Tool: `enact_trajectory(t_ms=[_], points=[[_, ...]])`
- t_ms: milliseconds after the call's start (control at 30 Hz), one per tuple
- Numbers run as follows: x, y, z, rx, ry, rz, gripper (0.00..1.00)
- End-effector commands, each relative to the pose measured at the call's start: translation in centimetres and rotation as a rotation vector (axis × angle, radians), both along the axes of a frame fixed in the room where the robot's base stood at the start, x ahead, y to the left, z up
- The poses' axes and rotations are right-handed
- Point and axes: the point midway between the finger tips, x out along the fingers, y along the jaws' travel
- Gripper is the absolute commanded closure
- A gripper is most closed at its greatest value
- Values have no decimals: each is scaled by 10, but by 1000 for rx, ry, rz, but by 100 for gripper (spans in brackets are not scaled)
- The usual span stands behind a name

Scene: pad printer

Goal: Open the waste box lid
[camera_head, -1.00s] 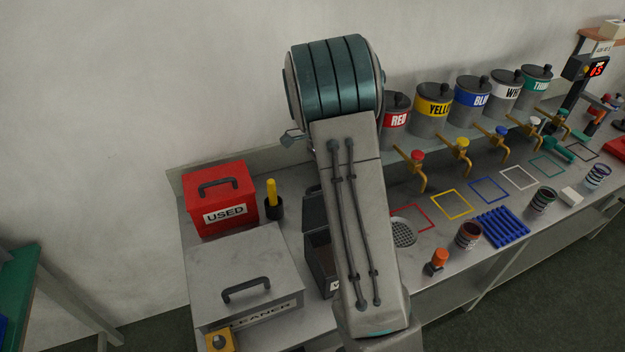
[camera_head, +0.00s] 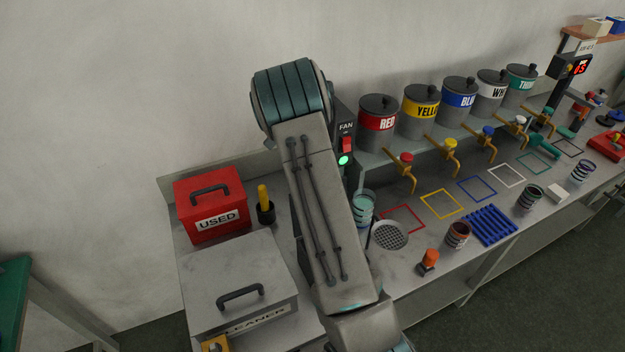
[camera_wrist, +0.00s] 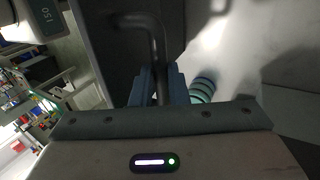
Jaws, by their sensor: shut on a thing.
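In the wrist view my gripper (camera_wrist: 162,84) is shut on a dark bent handle (camera_wrist: 156,40). The handle is fixed to a dark flat panel (camera_wrist: 105,50), which looks like the waste box lid. In the head view my arm covers nearly all of the waste box, its lid and my gripper. Only a dark sliver shows at the arm's left edge, so the lid's angle cannot be told now.
The red USED box (camera_head: 210,222), the grey CLEANER box (camera_head: 238,262) and a yellow-handled tool in a black cup (camera_head: 265,212) stand left of my arm. A teal-striped cup (camera_head: 363,208) and a round grate (camera_head: 390,235) are close on its right.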

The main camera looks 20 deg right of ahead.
Motion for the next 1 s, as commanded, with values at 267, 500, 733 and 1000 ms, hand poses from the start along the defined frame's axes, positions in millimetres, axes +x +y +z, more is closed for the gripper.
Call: enact_trajectory(t_ms=[267, 500, 733, 1000], points=[[-3, 0, -4, 3, 10, -1, 64], [0, -1, 0, 1, 6, -2, 64], [18, -1, 29, 0, 1, -1, 64], [41, 0, 74, 1, 4, 0, 64]])
